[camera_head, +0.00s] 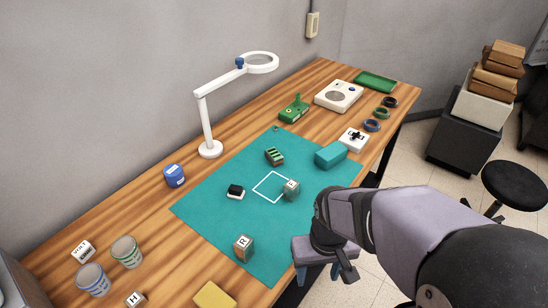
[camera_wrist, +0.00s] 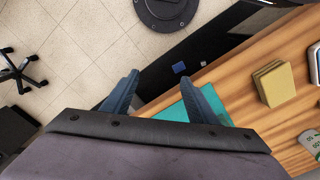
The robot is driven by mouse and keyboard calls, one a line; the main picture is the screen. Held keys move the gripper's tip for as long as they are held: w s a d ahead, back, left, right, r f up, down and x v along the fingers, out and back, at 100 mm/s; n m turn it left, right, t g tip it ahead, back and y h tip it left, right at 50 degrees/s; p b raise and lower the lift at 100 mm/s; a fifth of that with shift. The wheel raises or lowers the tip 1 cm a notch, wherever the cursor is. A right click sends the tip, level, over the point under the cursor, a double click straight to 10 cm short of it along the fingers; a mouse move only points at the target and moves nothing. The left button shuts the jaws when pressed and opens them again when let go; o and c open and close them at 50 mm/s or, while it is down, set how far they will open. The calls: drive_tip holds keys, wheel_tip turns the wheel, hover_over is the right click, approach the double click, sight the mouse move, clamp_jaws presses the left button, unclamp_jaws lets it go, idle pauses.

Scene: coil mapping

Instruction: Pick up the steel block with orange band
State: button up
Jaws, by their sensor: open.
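Two small grey lettered blocks are on the teal mat (camera_head: 205,212) in the head view. One block (camera_head: 243,248), marked R, stands near the mat's front edge, with brownish sides. The other block (camera_head: 290,188) stands at the right edge of the white square outline. I cannot clearly tell which has an orange band. My gripper (camera_head: 325,273) is open and empty, off the table's front edge, to the right of the R block. In the wrist view its two blue fingers (camera_wrist: 171,82) are apart over the floor and table edge. Neither block shows clearly there.
A black-and-white block (camera_head: 235,192), a striped stack (camera_head: 274,156) and a teal case (camera_head: 331,154) are on the mat. A white lamp (camera_head: 210,148) stands behind. A yellow pad (camera_head: 214,296) and striped cups (camera_head: 126,251) are front left. A stool (camera_head: 514,186) is right.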

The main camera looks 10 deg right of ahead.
wheel_tip(320, 180, up, 5)
drive_tip(key=w+d+t+h, duration=0.1)
drive_tip(key=w+d+t, duration=0.1)
drive_tip(key=w, duration=0.4)
drive_tip(key=w+d+t+h, duration=0.1)
drive_tip(key=w+d, duration=0.2)
drive_tip(key=w, duration=0.4)
drive_tip(key=n+t+y+b, duration=0.3)
drive_tip(key=n+t+y, duration=0.1)
drive_tip(key=t+y, duration=0.4)
hover_over(275, 155)
drive_tip(key=s+d, duration=0.3)
drive_tip(key=s, duration=0.2)
drive_tip(key=t+h, duration=0.1)
drive_tip(key=shift+n, duration=0.3)
drive_tip(key=f, duration=0.6)
drive_tip(key=shift+a+f, duration=0.1)
drive_tip(key=shift+a, duration=0.25)
drive_tip(key=shift+f+t, duration=0.3)
drive_tip(key=shift+p+x, duration=1.3)
drive_tip(key=shift+x, duration=2.4)
drive_tip(key=shift+s+a+f, duration=0.1)
